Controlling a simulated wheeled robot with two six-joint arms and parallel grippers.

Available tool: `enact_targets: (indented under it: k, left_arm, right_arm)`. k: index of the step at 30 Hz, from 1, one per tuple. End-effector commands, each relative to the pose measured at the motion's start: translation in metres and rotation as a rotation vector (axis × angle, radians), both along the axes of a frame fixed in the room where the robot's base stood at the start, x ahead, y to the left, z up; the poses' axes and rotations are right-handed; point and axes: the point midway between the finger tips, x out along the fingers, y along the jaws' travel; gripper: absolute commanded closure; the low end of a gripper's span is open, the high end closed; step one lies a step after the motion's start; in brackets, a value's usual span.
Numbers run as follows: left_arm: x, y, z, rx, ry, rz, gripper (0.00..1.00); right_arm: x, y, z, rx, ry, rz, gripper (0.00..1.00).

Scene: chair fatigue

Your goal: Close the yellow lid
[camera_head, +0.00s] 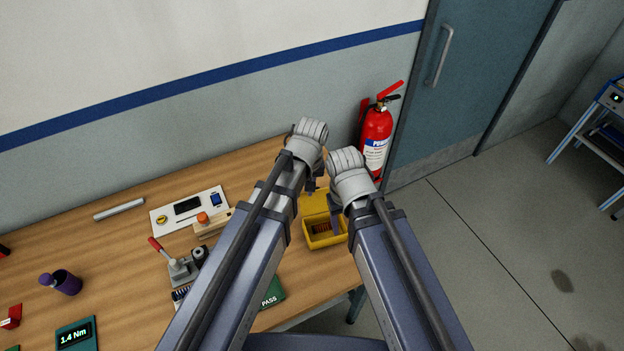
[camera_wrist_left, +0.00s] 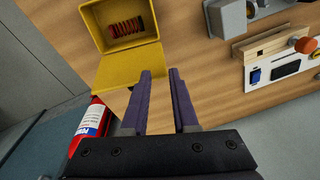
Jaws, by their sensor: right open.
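The yellow box (camera_head: 322,241) stands open near the right end of the table, with a dark red coil spring (camera_wrist_left: 126,28) inside. Its yellow lid (camera_head: 313,204) is folded back on the wall side; the lid also shows in the left wrist view (camera_wrist_left: 118,68). My left gripper (camera_wrist_left: 160,72) is open and empty, its fingers beside the lid's edge in that view; I cannot tell if they touch it. In the head view my left gripper (camera_head: 312,184) is mostly hidden by its wrist. My right gripper (camera_head: 335,222) is open, in front of the box and partly covering it.
A red fire extinguisher (camera_head: 376,138) stands just beyond the table's right end, by a door (camera_head: 465,90). A white panel (camera_head: 180,213), a toggle clamp (camera_head: 181,268) and a green PASS card (camera_head: 272,292) lie left of the box. The wooden table (camera_head: 110,245) is partly clear between items.

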Motion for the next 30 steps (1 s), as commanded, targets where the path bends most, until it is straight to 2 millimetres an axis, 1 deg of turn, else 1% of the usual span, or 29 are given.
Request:
enact_targets:
  k: [1, 3, 6, 9, 16, 20, 26, 30]
  left_arm:
    - [0.023, -0.001, 0.025, -0.006, -0.018, 0.08, 0.79]
    - [0.041, -0.001, 0.037, -0.016, -0.043, 0.182, 0.87]
    - [0.058, 0.0, 0.048, -0.028, -0.067, 0.289, 0.99]
    - [0.066, 0.002, 0.051, -0.034, -0.08, 0.346, 1.0]
    - [0.066, 0.002, 0.048, -0.037, -0.083, 0.364, 1.0]
    - [0.067, 0.002, 0.042, -0.036, -0.083, 0.363, 1.0]
    - [0.068, 0.004, 0.024, -0.036, -0.083, 0.363, 1.0]
    - [0.07, 0.005, 0.005, -0.036, -0.083, 0.362, 1.0]
  right_arm:
    - [0.0, 0.0, 0.025, 0.001, 0.0, -0.001, 0.4]
    - [0.0, 0.0, 0.037, 0.001, 0.0, -0.003, 0.4]
    - [0.0, 0.0, 0.047, 0.001, 0.0, -0.004, 0.4]
    - [0.0, 0.0, 0.05, 0.001, 0.0, -0.005, 0.4]
    - [0.0, 0.0, 0.047, 0.001, 0.0, -0.005, 0.4]
    - [0.0, 0.0, 0.042, 0.001, 0.0, -0.005, 0.4]
    - [0.0, 0.0, 0.023, 0.001, 0.0, -0.005, 0.4]
    - [0.0, 0.0, 0.004, 0.0, 0.0, -0.002, 0.4]
